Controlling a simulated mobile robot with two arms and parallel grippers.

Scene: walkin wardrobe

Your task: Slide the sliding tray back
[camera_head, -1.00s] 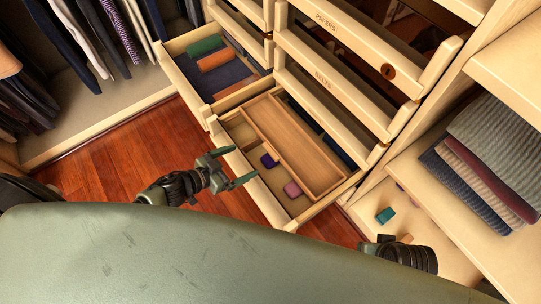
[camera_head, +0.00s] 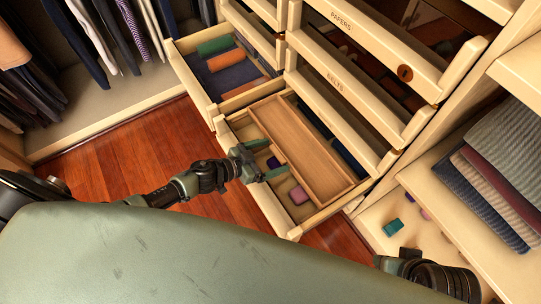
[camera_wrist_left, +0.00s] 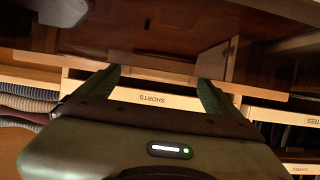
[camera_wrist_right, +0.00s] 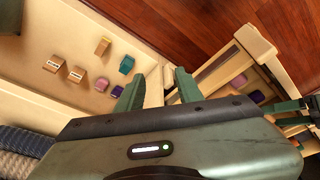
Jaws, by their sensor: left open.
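The sliding tray (camera_head: 305,153) is a shallow brown wooden tray lying across the open lower drawer (camera_head: 272,209). It covers the middle of the drawer, with a strip of compartments bare in front and a narrow gap behind. My left gripper (camera_head: 266,158) is open, its fingers pointing at the tray's front long edge, over the front compartments. In the left wrist view a wooden edge spans between the open fingers (camera_wrist_left: 160,85); contact cannot be told.
Another open drawer (camera_head: 199,94) with rolled cloths is at left. Drawers marked BELTS (camera_head: 330,92) and PAPERS overhang the back. Folded sweaters (camera_head: 497,175) lie at right.

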